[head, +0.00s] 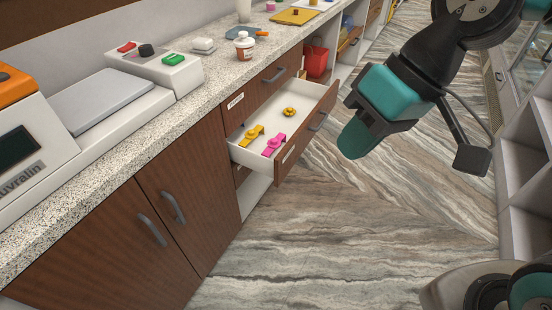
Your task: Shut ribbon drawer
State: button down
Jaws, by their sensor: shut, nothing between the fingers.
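The ribbon drawer (265,118) is pulled out of the wooden counter in the head view, with white inner walls and a brown front (300,148) bearing a dark bar handle (318,122). Inside lie a yellow ribbon piece (251,134), a pink ribbon piece (273,145) and a small round yellow bow (289,112). My gripper (354,143) is shut and empty. It hangs over the floor, to the right of the drawer front in the picture, apparently apart from it. The teal fingers point down and left.
A shut drawer (274,76) with a bar handle sits above the open one. Cupboard doors (152,215) are at lower left. A red bag (316,58) stands in an open bay beyond. Marble-patterned floor (330,235) is clear; pale shelving (522,180) lines the right.

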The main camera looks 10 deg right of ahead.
jog(key=w+d+f+m+t+y+b, duration=0.1)
jog(key=w+f+m+t+y+b, duration=0.15)
jog(key=w+f+m+b, duration=0.95)
jog(key=t+y+b, duration=0.2)
jog(key=t+b, duration=0.1)
jog(key=t, duration=0.1)
send_near(284, 155)
jog(key=shift+m, duration=0.4)
jog(key=x, duration=0.6)
jog(key=shift+f, duration=0.35)
jog(key=shift+w+a, duration=0.2)
jog(key=shift+a, duration=0.2)
